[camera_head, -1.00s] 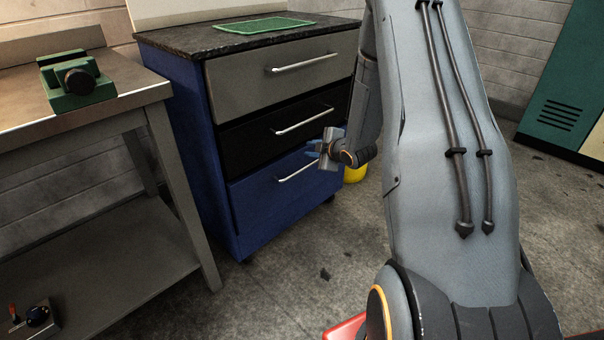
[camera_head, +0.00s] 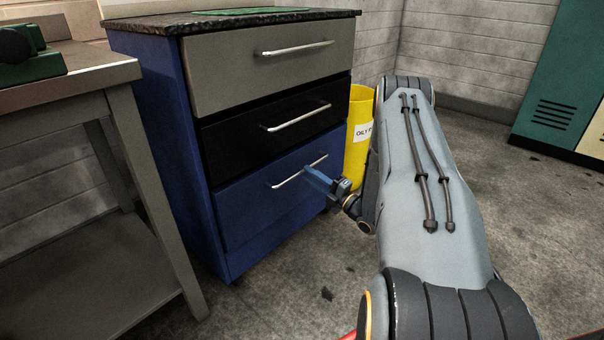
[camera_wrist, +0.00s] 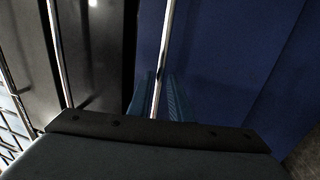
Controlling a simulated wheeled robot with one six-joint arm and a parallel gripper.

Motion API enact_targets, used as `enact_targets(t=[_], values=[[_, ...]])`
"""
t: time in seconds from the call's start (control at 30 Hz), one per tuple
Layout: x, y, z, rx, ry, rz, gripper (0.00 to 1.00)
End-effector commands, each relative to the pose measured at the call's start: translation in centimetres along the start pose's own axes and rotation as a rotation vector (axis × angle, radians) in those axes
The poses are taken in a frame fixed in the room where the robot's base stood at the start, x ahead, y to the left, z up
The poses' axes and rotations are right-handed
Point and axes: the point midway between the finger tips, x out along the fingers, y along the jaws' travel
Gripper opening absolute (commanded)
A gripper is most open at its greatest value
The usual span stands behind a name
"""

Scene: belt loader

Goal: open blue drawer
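The blue drawer (camera_head: 262,203) is the bottom drawer of the cabinet and looks shut, its front in line with those above. Its slim silver bar handle (camera_head: 299,172) runs across the upper part of the front. My gripper (camera_head: 320,180) is at the right part of this handle. In the wrist view the handle (camera_wrist: 166,40) runs down between the two blue fingers of my gripper (camera_wrist: 160,95). The fingers look open, one on each side of the bar, with a narrow gap showing. The blue drawer front (camera_wrist: 225,45) fills the right of that view.
Above are a black drawer (camera_head: 240,137) and a grey drawer (camera_head: 225,75), both shut. A yellow bin (camera_head: 358,135) stands just right of the cabinet. A workbench (camera_head: 90,80) with a green vise (camera_head: 35,62) is at left. Floor in front is clear.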

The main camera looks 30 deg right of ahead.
Motion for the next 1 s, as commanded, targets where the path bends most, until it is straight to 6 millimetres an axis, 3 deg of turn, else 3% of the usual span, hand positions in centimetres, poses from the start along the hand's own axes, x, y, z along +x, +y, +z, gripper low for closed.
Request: enact_targets(t=[0.1,0.3,0.6,0.73,1.0], values=[[1.9,-0.1,-0.1,-0.001,0.003,0.001,0.18],[3.5,0.0,-0.1,0.000,0.002,0.000,0.18],[3.8,0.0,-0.2,0.002,0.003,0.000,0.18],[3.8,0.0,-0.2,0.002,0.003,0.000,0.00],[3.8,0.0,-0.2,0.002,0.003,-0.001,0.00]])
